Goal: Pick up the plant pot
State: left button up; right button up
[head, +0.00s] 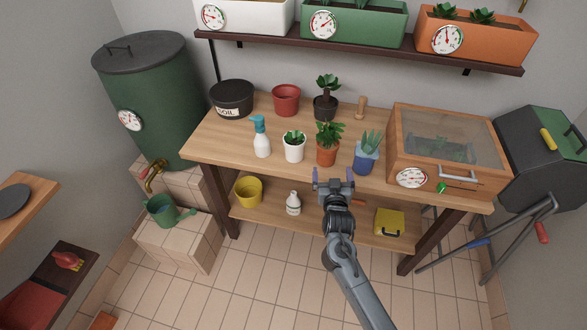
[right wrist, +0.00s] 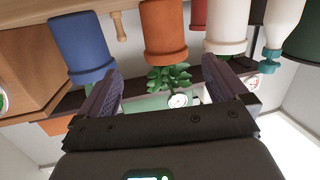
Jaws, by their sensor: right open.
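Several plant pots stand on the wooden workbench (head: 225,141). A terracotta pot (head: 327,154) with a leafy plant is near the front edge. A white pot (head: 294,153) with a succulent is left of it, and a blue pot (head: 365,159) with a spiky plant is right. A black pot (head: 325,109) with a plant and an empty red pot (head: 286,100) stand behind. My right gripper (head: 334,174) is open and empty just in front of the terracotta pot. In the right wrist view, which is upside down, the terracotta pot (right wrist: 163,30) shows beyond the spread fingers. My left gripper is out of view.
A spray bottle (head: 261,143) and black soil tub (head: 232,98) stand left. A wooden glass-lidded box (head: 446,180) fills the bench's right end. The lower shelf holds a yellow pot (head: 248,191), white bottle (head: 293,203) and yellow case (head: 390,222). A planter shelf (head: 360,50) hangs above.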

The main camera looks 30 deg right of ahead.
aim_at(328, 154)
jog(key=shift+m+t+h, duration=0.3)
jog(key=shift+m, duration=0.1)
jog(key=b+x, duration=0.1)
jog(key=x, duration=0.1)
jog(key=b+x, duration=0.2)
jog(key=x, duration=0.1)
jog(key=b+x, duration=0.1)
jog(key=x, duration=0.1)
jog(key=shift+w+a+r, duration=0.2)
jog(key=shift+w+r, duration=0.1)
jog(key=shift+w, duration=0.3)
jog(key=shift+w+d+f+b, duration=0.1)
jog(key=shift+w+b, duration=0.05)
jog(key=shift+b, duration=0.15)
jog(key=b+x, duration=0.1)
jog(key=x, duration=0.3)
jog(key=shift+f+b, duration=0.2)
jog(key=shift+b, duration=0.2)
jog(key=shift+w+d, duration=0.25)
jog(key=shift+w, duration=0.1)
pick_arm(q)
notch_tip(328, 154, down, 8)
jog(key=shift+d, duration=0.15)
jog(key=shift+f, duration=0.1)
